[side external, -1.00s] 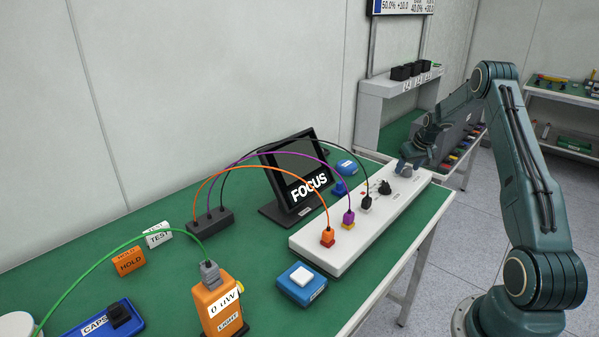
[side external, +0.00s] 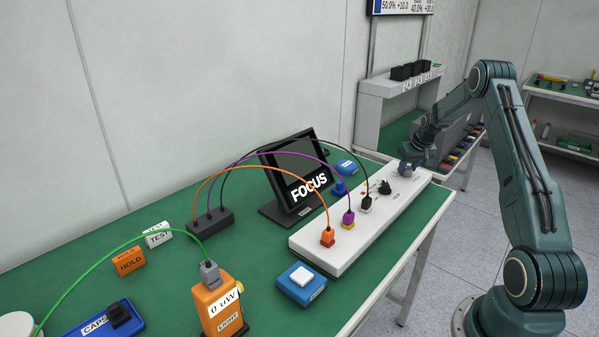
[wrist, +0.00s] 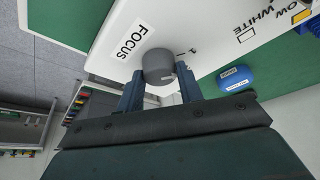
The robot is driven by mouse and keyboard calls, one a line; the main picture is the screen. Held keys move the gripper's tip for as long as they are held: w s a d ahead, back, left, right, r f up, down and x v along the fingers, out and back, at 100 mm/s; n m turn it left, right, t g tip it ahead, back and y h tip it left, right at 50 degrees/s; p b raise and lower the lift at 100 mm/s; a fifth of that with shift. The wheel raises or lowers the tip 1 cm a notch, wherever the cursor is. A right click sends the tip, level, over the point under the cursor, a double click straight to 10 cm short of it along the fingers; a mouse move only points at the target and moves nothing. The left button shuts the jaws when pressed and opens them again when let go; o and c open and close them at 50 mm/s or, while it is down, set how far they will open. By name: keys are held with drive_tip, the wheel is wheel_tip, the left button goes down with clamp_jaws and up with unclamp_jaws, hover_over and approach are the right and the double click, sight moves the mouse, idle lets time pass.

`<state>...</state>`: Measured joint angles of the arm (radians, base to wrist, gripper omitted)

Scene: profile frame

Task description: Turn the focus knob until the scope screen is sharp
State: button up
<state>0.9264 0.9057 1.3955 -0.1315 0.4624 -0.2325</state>
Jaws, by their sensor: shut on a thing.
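The focus knob (wrist: 159,66) is a grey round knob on a white panel (wrist: 195,20), beside a printed FOCUS label (wrist: 130,42). In the wrist view my gripper (wrist: 160,78) has one finger on each side of the knob and is shut on it. In the side view my gripper (side external: 411,163) is at the far right end of the white panel (side external: 330,250), and the knob is mostly hidden there. The scope screen (side external: 297,172) is a dark tilted display on a stand, showing the word FOCUS in white letters. The letters look legible at this size.
Orange, purple and black cables arc from a black block (side external: 211,229) to plugs on the panel. A blue box with a white button (side external: 301,285) stands in front. An orange light meter (side external: 220,303) is at the lower left. Green bench is bare between them.

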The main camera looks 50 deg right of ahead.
drive_tip(key=m+h, duration=0.1)
drive_tip(key=m, duration=0.2)
drive_tip(key=shift+w+a+m+g, duration=0.1)
drive_tip(key=shift+w+m+g, duration=0.05)
drive_tip(key=shift+m+g, duration=0.2)
drive_tip(key=shift+m+g+h, duration=0.3)
drive_tip(key=shift+m+g, duration=0.35)
drive_tip(key=shift+m, duration=0.9)
drive_tip(key=o, duration=1)
drive_tip(key=shift+r, duration=0.15)
drive_tip(key=v, duration=1.3)
drive_tip(key=shift+a+r, duration=0.2)
drive_tip(key=shift+r, duration=0.05)
